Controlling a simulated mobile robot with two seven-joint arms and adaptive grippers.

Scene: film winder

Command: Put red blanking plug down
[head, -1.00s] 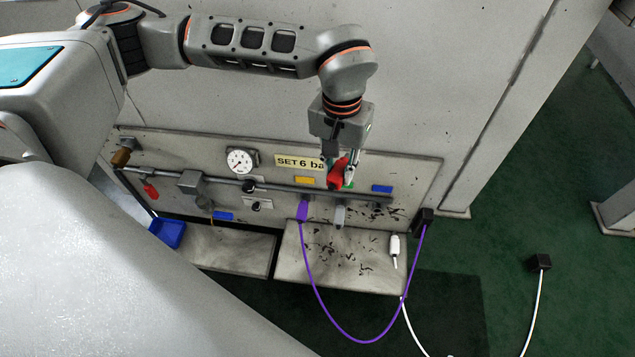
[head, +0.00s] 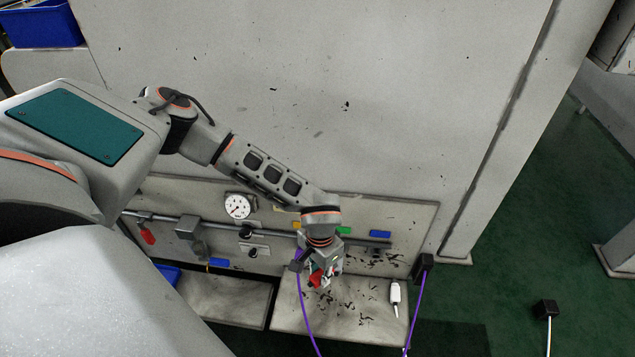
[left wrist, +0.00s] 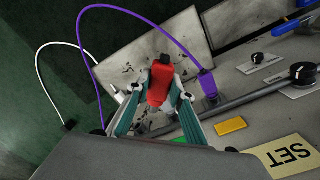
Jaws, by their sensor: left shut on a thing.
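My left gripper (head: 322,276) is shut on the red blanking plug (head: 315,279), low in front of the panel and over the right-hand grey shelf (head: 345,322). In the left wrist view the red plug (left wrist: 160,83) sits between the two fingertips (left wrist: 163,95), with its dark end pointing away from the gripper. I cannot tell whether the plug touches the shelf. My right gripper is not in view.
A purple hose (head: 302,310) hangs just left of my gripper and loops to a black block (head: 422,267). A white connector (head: 395,293) lies on the shelf's right side. Dark shavings litter the shelf. A blue bin (head: 168,274) is at left.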

